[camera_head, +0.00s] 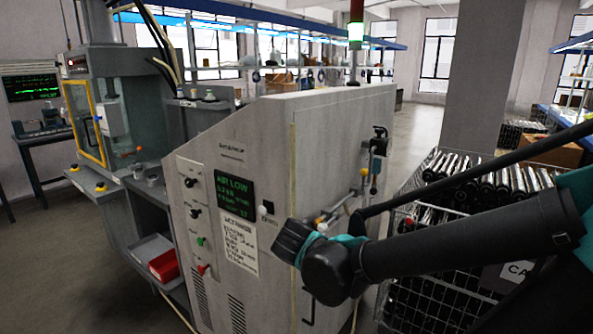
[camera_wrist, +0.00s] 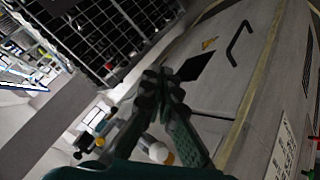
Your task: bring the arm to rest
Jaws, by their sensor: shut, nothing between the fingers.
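My gripper (camera_wrist: 158,92) shows in the wrist view with its dark-tipped green fingers drawn together and nothing between them. In the head view my black and teal arm reaches in from the right, in front of the grey machine cabinet (camera_head: 330,130) and the wire crates; I cannot make out the fingers there. The wrist view is tilted. In it the cabinet's panel (camera_wrist: 225,90), with a black handle (camera_wrist: 239,44), lies right of the fingers. The fingers overlap it in the picture; I cannot tell how far apart they are.
A valve (camera_head: 378,150) and small pipe fittings (camera_head: 333,213) stick out from the cabinet's side, near my arm in the picture. Wire crates (camera_head: 440,290) of dark tubes stand behind my arm at the right. A red bin (camera_head: 163,265) sits at the left. Open floor (camera_head: 415,125) shows behind.

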